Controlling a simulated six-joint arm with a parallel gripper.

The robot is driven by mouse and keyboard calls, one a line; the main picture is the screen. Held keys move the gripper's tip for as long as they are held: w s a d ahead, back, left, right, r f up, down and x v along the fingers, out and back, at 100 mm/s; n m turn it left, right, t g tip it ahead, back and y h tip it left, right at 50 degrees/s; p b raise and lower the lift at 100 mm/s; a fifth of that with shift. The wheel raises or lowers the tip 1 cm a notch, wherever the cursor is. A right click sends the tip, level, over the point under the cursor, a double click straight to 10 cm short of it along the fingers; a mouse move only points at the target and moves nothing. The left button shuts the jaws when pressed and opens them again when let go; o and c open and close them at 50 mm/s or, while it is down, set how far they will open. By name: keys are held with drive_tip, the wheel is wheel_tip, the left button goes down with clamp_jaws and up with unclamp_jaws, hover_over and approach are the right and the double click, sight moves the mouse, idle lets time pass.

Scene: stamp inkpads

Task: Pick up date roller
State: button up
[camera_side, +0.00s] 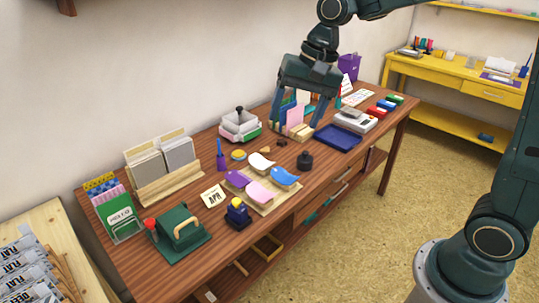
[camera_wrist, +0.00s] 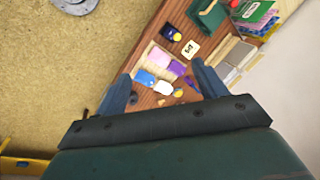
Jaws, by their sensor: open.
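My gripper (camera_side: 297,122) is open, with fingers wide apart, in front of or above a wooden rack of coloured cards (camera_side: 303,132) toward the far end. It is well apart from the blue device. In the wrist view my gripper (camera_wrist: 164,80) frames a wooden tray (camera_wrist: 143,62) between its fingers.
The tray holds purple, pink, white and blue pads. A black knob-like stamp (camera_side: 305,160) and a purple holder (camera_side: 221,162) stand nearby. A green press (camera_side: 180,235) is left of the blue device. A blue tray (camera_side: 338,137) lies on the right.

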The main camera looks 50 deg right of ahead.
drive_tip(key=w+a+f+m+g+y, duration=0.15)
drive_tip(key=w+f+m, duration=0.25)
drive_tip(key=w+f, duration=0.45)
drive_tip(key=m+g, duration=0.2)
drive_tip(key=m, duration=0.2)
approach(237, 207)
drive_tip(key=shift+w+d+r+y, duration=0.15)
drive_tip(key=shift+d+r+y, duration=0.05)
drive_tip(key=shift+d+r, duration=0.4)
drive_tip(key=shift+w+d+r+y, duration=0.15)
drive_tip(key=shift+d+r, duration=0.45)
drive_tip(key=x, duration=0.8)
drive_tip(key=shift+f, duration=0.3)
drive_tip(key=shift+a+f, duration=0.1)
drive_tip(key=shift+a, duration=0.05)
drive_tip(key=shift+x, duration=2.45)
drive_tip(key=shift+w, duration=0.1)
drive_tip(key=shift+c, duration=0.4)
